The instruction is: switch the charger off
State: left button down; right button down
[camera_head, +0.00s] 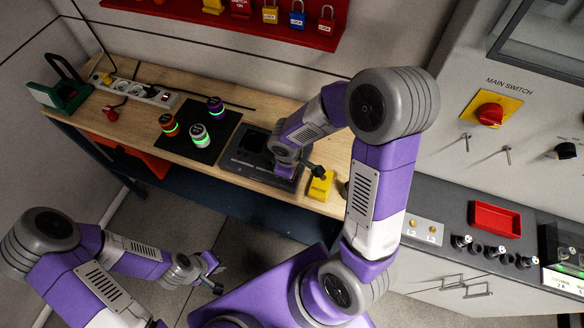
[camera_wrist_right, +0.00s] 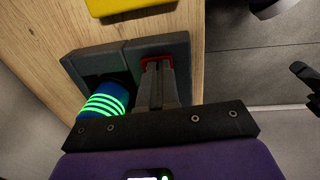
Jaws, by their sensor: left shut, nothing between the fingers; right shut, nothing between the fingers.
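The charger is a dark grey box (camera_head: 250,151) on the wooden bench, partly covered by my right arm. In the right wrist view the charger (camera_wrist_right: 92,62) holds a blue cylinder (camera_wrist_right: 106,99) with glowing green rings. Beside the cylinder is a small red-edged part (camera_wrist_right: 157,61), which looks like the switch; its face is mostly hidden by my fingers. My right gripper (camera_wrist_right: 157,70) is shut and empty, its fingertips over the red part; I cannot tell whether they touch. My left gripper (camera_head: 217,286) is shut and empty, low over the floor, away from the bench.
A power strip (camera_head: 138,91) is at the back left. A cabinet with a red main switch (camera_head: 490,113) stands right.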

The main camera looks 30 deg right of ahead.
jog(key=shift+s+a, duration=0.15)
jog(key=shift+s, duration=0.05)
jog(key=shift+w, duration=0.1)
jog(key=shift+r, duration=0.2)
notch_tip(320, 180, up, 4)
jog(key=p, duration=0.3)
jog(key=shift+a+f, duration=0.15)
jog(key=shift+f, duration=0.1)
notch_tip(320, 180, up, 10)
jog(key=s+p, duration=0.1)
jog(key=shift+a, duration=0.45)
